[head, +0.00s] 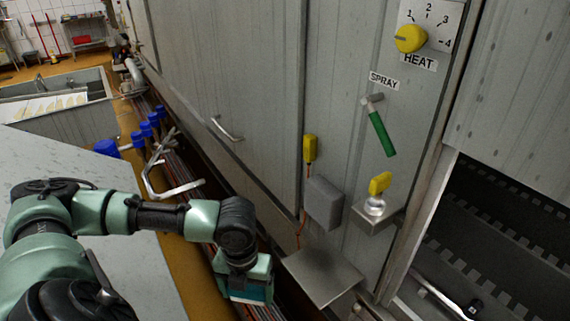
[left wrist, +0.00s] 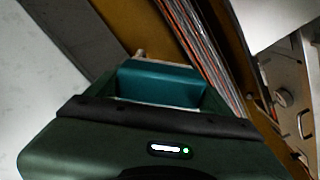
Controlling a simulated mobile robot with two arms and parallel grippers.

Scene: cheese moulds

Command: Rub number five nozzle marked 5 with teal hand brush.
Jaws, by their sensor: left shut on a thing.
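My left gripper (head: 245,285) is low in the middle of the head view, pointing down, and is shut on the teal hand brush. A small teal part of the brush (head: 258,296) shows below the jaws. In the left wrist view the teal brush (left wrist: 165,86) fills the space between the jaws; its bristles are hidden. I cannot make out a nozzle marked 5 in either view. My right gripper is not in view.
A metal cabinet with a HEAT dial (head: 410,39), a green SPRAY handle (head: 381,133) and a small shelf (head: 322,275) stands right of the gripper. Blue-handled valves (head: 146,128) and pipes are behind it. A grey worktop (head: 70,165) is at left.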

